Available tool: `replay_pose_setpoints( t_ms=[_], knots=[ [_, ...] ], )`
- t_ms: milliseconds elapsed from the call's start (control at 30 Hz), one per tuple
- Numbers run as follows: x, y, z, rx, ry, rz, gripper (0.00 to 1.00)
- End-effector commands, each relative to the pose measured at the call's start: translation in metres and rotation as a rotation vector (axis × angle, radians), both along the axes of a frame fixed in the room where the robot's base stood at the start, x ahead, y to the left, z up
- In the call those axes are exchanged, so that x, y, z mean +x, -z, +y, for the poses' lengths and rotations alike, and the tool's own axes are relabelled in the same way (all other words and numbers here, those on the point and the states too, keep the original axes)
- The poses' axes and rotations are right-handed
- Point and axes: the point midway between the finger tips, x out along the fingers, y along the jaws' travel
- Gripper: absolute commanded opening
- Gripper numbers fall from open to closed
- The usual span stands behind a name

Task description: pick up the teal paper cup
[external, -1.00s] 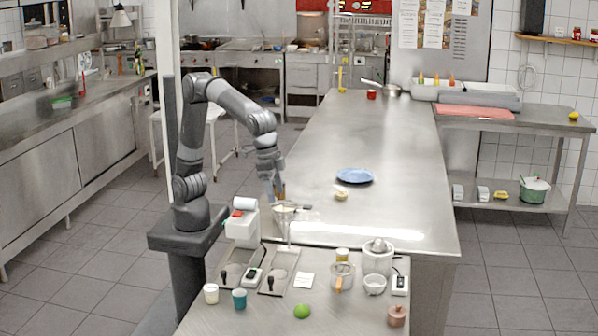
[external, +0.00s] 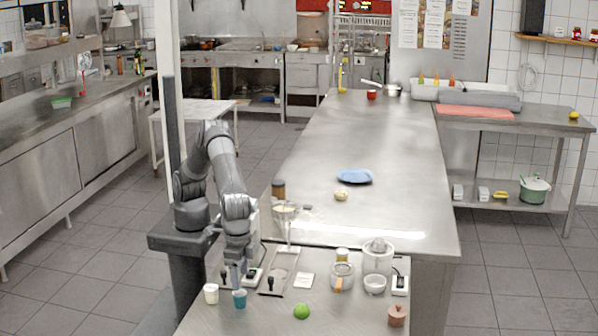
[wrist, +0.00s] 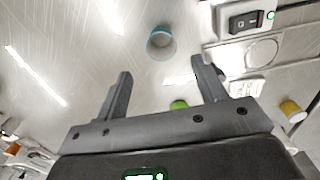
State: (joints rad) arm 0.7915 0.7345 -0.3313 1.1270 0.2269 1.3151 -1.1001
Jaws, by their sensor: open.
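The teal paper cup (external: 239,299) stands upright on the near end of the steel counter, in front of my arm. In the wrist view the teal cup (wrist: 160,43) shows its open top beyond my fingertips, roughly between their directions. My gripper (external: 236,283) hangs just above and behind the cup in the external view, pointing down. In the wrist view my gripper (wrist: 160,75) has its two fingers spread wide with nothing between them. Whether a fingertip touches the cup cannot be told from the external view.
A white cup (external: 211,293) stands close to the left of the teal cup. A lime-green ball-like item (external: 301,311) lies to the right. A black-and-white device (external: 253,276) sits just behind. A pinkish-brown pot (external: 397,315) stands far right. The counter's front between them is clear.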

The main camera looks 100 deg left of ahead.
Motion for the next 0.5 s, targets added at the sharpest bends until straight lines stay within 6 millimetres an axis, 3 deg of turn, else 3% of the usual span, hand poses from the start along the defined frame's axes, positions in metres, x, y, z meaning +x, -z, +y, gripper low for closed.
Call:
replay_pose_setpoints(
  t_ms=[500],
  knots=[
    [-0.007,0.062,0.004,0.002,0.000,0.001,0.64]
  ],
)
